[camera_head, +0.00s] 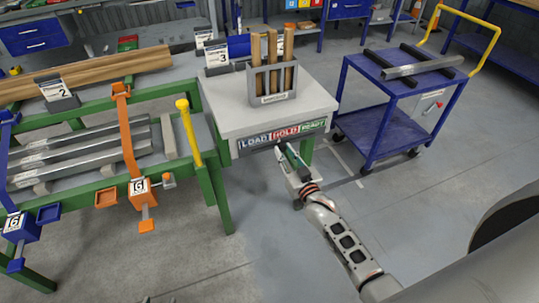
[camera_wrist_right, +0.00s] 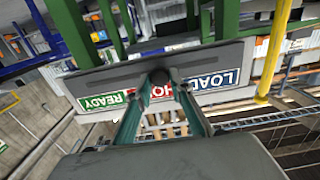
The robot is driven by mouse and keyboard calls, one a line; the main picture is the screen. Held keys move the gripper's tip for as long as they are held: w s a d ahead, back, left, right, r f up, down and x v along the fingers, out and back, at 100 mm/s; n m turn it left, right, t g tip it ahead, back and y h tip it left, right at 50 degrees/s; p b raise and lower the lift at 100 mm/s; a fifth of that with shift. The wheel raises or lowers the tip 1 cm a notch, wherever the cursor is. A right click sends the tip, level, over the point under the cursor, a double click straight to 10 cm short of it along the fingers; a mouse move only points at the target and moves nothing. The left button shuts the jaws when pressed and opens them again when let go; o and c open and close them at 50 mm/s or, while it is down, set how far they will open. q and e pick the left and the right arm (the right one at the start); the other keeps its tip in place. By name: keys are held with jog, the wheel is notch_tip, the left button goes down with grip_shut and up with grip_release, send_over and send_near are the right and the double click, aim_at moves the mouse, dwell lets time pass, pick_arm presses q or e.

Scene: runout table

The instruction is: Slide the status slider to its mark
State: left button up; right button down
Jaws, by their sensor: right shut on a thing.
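The status panel (camera_head: 284,135) is on the front edge of the white-topped table. It reads LOAD, HOLD and READY from left to right in the head view. In the right wrist view, the READY field (camera_wrist_right: 102,101) is left and the LOAD field (camera_wrist_right: 217,80) is right. My right gripper (camera_head: 281,147) is just below the panel, near the LOAD–HOLD border in the head view. It is shut on the slider's dark knob (camera_wrist_right: 159,77), which appears between the fingertips in front of the red HOLD field. The fingers partly cover HOLD. My left gripper is out of view.
The white table (camera_head: 226,117) bears a grey rack (camera_head: 273,85) with wooden pieces. Left stands a green-framed bench with bars and a yellow post (camera_head: 188,130). A blue cart (camera_head: 385,105) stands right. The floor before the panel is clear.

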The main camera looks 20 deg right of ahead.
jog(key=shift+w+d, duration=0.1)
jog(key=shift+d, duration=1.05)
jog(key=c, duration=1.8)
grip_release()
jog(key=s, duration=1.2)
jog(key=shift+d, duration=0.15)
